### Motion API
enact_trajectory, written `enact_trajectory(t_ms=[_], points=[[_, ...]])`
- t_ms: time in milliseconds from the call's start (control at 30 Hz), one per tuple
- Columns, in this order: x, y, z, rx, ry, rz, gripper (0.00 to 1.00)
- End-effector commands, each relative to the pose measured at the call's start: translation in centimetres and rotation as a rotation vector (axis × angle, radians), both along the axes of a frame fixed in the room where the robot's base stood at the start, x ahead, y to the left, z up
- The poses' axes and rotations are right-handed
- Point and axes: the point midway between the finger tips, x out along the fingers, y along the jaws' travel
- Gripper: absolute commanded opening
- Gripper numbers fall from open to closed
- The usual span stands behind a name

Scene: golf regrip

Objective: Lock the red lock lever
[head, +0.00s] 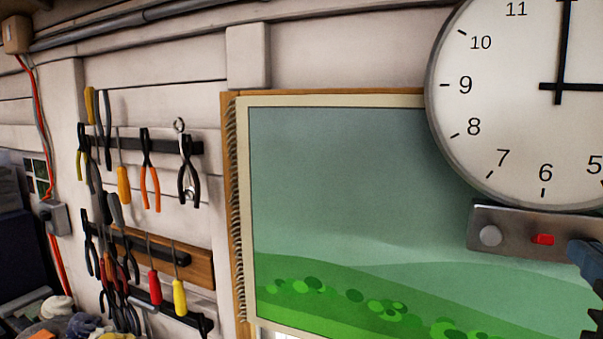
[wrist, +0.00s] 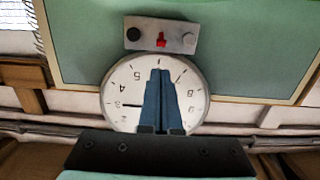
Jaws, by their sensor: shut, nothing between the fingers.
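The red lock lever (head: 543,239) sits on a grey metal plate (head: 513,245) under the wall clock. In the wrist view, which is upside down, the red lever (wrist: 161,40) is a small piece near the middle of the plate (wrist: 174,44). My gripper (head: 584,247) shows only in part at the right edge of the head view, to the right of the lever. In the wrist view my gripper (wrist: 161,72) has its blue fingers together and empty. The fingertips overlap the clock face in the picture, apart from the lever.
A large round clock (head: 500,120) hangs above the plate. A picture with green hills (head: 340,200) is behind and left of it. A light round knob (head: 490,235) is left of the lever. Tool racks (head: 165,145) hang far left.

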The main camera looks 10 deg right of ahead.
Motion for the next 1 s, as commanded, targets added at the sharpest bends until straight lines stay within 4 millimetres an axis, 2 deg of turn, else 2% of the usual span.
enact_trajectory(t_ms=[367,533,667,1000], points=[[-0.1,-0.2,-0.1,0.003,0.006,-0.004,0.00],[0.7,-0.6,0.1,0.006,0.009,-0.004,0.00],[2.0,-1.4,0.1,0.007,0.011,-0.004,0.00],[7.0,-4.5,-0.6,0.005,0.009,-0.005,0.00]])
